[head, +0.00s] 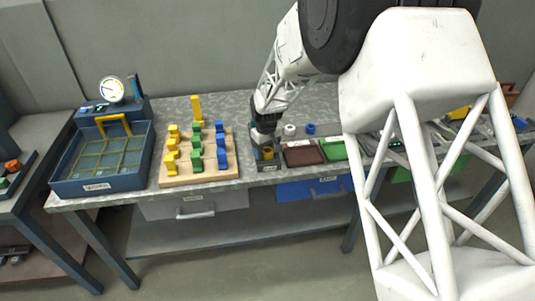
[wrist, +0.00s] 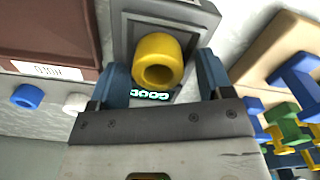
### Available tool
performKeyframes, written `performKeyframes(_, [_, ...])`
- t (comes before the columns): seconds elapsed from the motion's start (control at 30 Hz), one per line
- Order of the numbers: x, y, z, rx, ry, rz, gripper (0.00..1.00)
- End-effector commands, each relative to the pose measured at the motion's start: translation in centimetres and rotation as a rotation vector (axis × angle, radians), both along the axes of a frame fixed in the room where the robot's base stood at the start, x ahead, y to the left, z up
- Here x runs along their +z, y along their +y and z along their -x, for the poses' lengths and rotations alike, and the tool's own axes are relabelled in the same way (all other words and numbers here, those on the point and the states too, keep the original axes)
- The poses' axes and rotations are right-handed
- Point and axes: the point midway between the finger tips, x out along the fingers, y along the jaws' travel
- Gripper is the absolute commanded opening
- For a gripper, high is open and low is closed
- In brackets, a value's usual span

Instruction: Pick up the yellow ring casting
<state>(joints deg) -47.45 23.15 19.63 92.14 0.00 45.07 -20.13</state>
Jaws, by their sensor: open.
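The yellow ring casting (wrist: 157,60) sits on a small grey unit with a lit display (wrist: 150,95), its round hole facing the wrist camera. In the head view the yellow ring casting (head: 268,153) shows small just below my gripper (head: 265,140). In the wrist view my gripper (wrist: 162,66) is open, with one blue-grey finger on each side of the ring. Gaps show between the fingers and the ring. Whether the fingertips are level with it in depth is hard to tell.
A dark red tray (head: 303,154) and a green tray (head: 334,150) stand right of the unit. A white ring (head: 289,130) and blue ring (head: 311,129) lie behind. A wooden board (head: 170,183) with several coloured castings and a blue basin (head: 100,186) stand left.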

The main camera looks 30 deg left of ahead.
Motion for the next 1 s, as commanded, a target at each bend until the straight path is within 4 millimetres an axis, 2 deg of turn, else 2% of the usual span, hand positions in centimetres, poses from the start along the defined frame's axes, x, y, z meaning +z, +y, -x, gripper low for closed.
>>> performKeyframes(0.4, [0.03,-0.01,0.00,0.000,0.000,0.000,0.73])
performKeyframes(0.7, [0.04,-0.01,0.00,0.000,0.000,0.000,0.27])
performKeyframes(0.8, [0.06,0.00,0.00,0.000,0.000,0.000,0.15])
performKeyframes(1.0, [0.09,0.00,0.00,0.000,0.000,0.000,0.14])
